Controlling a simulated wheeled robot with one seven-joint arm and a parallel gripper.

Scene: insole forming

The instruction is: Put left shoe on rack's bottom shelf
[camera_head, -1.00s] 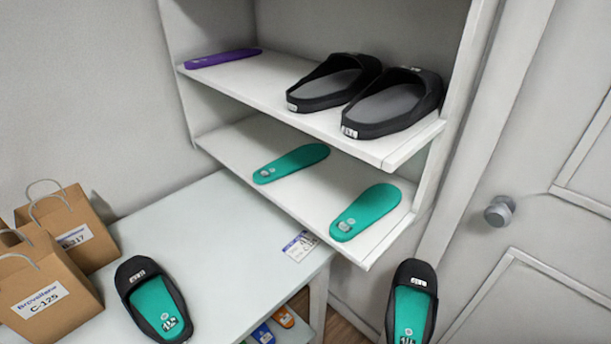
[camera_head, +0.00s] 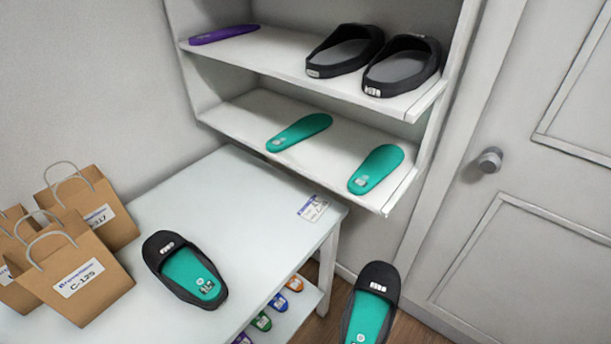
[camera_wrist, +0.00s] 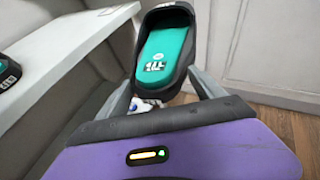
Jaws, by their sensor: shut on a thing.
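My gripper (camera_wrist: 165,90) is shut on a black slide shoe with a teal insole (camera_wrist: 166,45). In the head view this held shoe (camera_head: 373,300) hangs in the air at the bottom, right of the table, its near end cut off; my gripper is out of that view. A similar black shoe with a teal insole (camera_head: 185,270) lies on the white table. I cannot tell which is the left one. The white rack (camera_head: 240,110) shows two shelves. The lower shelf (camera_head: 330,160) holds two teal insoles (camera_head: 300,132) (camera_head: 376,169). The upper holds two black shoes without teal insoles (camera_head: 345,52) (camera_head: 402,66).
Brown paper bags (camera_head: 85,275) stand at the table's left. A label card (camera_head: 312,208) lies at the table's right corner. Coloured insoles (camera_head: 278,302) sit on a low shelf under the table. A purple insole (camera_head: 223,35) lies on the upper rack shelf. A door (camera_head: 540,170) stands at right.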

